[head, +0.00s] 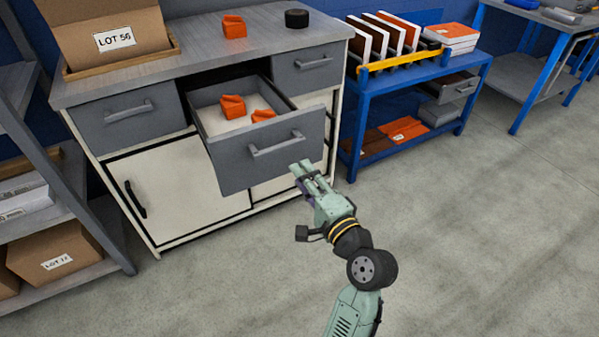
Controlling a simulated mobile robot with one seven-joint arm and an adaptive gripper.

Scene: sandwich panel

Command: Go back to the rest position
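My gripper (302,167) is at the end of my green arm, in front of the open middle drawer (239,165) of the grey cabinet. It appears a little to the right of and below the drawer handle (277,144), and I see no contact with it. The fingers look close together, but at this size I cannot tell whether they are open or shut. I see nothing held between them. Two orange pieces lie in the drawer: one (232,106) towards the back and one (263,115) nearer the front right.
On the cabinet top (190,62) stand a LOT 56 carton (108,45), an orange piece (233,27) and a black round thing (297,18). A blue rack (400,92) with panels stands to the right. Grey shelves (75,210) stand at the left. The floor (470,230) at the right is clear.

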